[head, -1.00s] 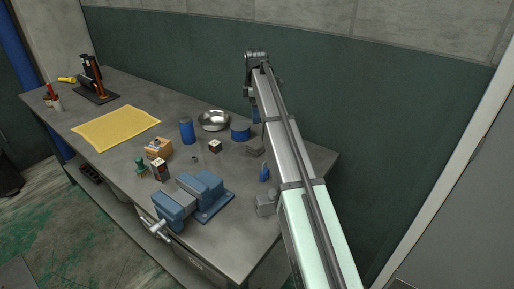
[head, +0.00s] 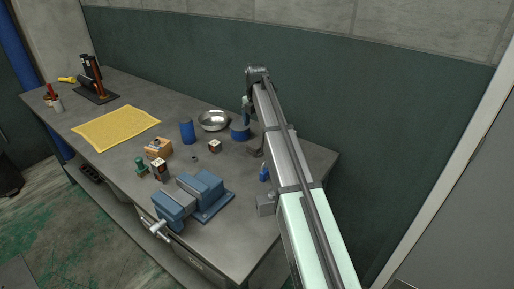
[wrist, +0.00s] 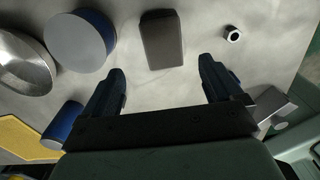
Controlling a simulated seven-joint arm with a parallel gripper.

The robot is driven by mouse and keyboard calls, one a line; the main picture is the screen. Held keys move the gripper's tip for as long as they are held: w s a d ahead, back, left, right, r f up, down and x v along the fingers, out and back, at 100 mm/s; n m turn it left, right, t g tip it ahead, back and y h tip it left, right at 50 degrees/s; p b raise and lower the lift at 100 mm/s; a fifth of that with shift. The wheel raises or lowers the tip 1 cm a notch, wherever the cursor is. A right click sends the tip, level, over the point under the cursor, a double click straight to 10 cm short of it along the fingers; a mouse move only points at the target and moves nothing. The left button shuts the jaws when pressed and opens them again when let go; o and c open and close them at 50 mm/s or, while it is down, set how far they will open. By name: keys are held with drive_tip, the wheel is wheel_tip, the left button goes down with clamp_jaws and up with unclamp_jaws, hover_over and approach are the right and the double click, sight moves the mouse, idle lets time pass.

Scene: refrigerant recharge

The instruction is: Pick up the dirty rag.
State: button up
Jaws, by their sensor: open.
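A dark grey-brown, rounded block-like pad (head: 254,149) lies on the workbench and could be the dirty rag, but I cannot confirm that it is cloth. In the wrist view the pad (wrist: 162,40) lies ahead of the space between my fingertips, roughly centred. My gripper (wrist: 162,70) is open with nothing between its fingers. In the head view my arm covers most of the gripper, above the bench's back part. A yellow quilted cloth (head: 117,127) lies flat further left, well away from my gripper.
A blue round tin (head: 240,133), a metal bowl (head: 213,120) and a blue can (head: 187,131) stand left of the pad. A small blue bottle (head: 264,174) stands in front. A blue vise (head: 190,197) sits at the bench's front edge. A wall runs behind.

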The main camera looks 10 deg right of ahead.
sight(257, 143)
wheel_tip(257, 143, down, 4)
drive_tip(key=shift+f, duration=0.1)
drive_tip(key=shift+s+d+f, duration=0.1)
drive_tip(key=shift+f, duration=1.2)
drive_tip(key=shift+s+d+f, duration=0.1)
drive_tip(key=shift+f, duration=1.2)
drive_tip(key=c, duration=1.1)
drive_tip(key=shift+o, duration=0.2)
